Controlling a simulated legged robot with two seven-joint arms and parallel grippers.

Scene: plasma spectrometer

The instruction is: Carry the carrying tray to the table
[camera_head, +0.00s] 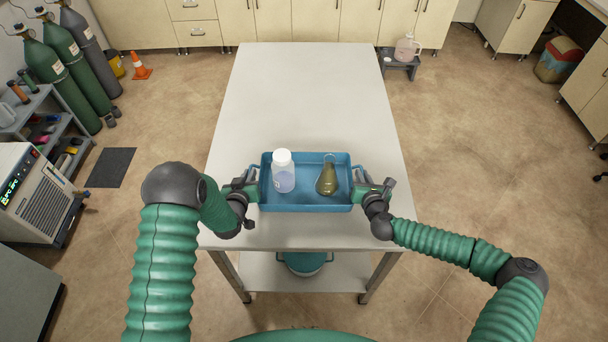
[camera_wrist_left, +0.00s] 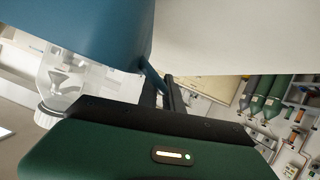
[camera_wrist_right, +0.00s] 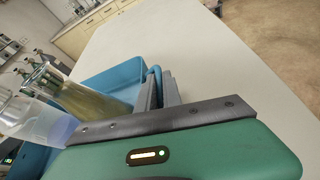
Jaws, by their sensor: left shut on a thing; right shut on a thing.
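The blue carrying tray (camera_head: 305,207) is at the near part of the white table (camera_head: 312,100), over its top. Whether it rests on the table or hangs just above it, I cannot tell. A white-capped bottle (camera_head: 283,172) and a flask with dark yellowish liquid (camera_head: 327,176) stand upright in it. My left gripper (camera_head: 254,185) is shut on the tray's left handle, which shows between the fingers in the left wrist view (camera_wrist_left: 155,78). My right gripper (camera_head: 357,184) is shut on the right handle, seen in the right wrist view (camera_wrist_right: 154,76).
The table top beyond the tray is clear. A teal container (camera_head: 304,263) sits on the lower shelf. Gas cylinders (camera_head: 70,65) and an orange cone (camera_head: 140,67) stand to the left. A small stool (camera_head: 400,66) with a jug (camera_head: 407,48) stands at the table's far right.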

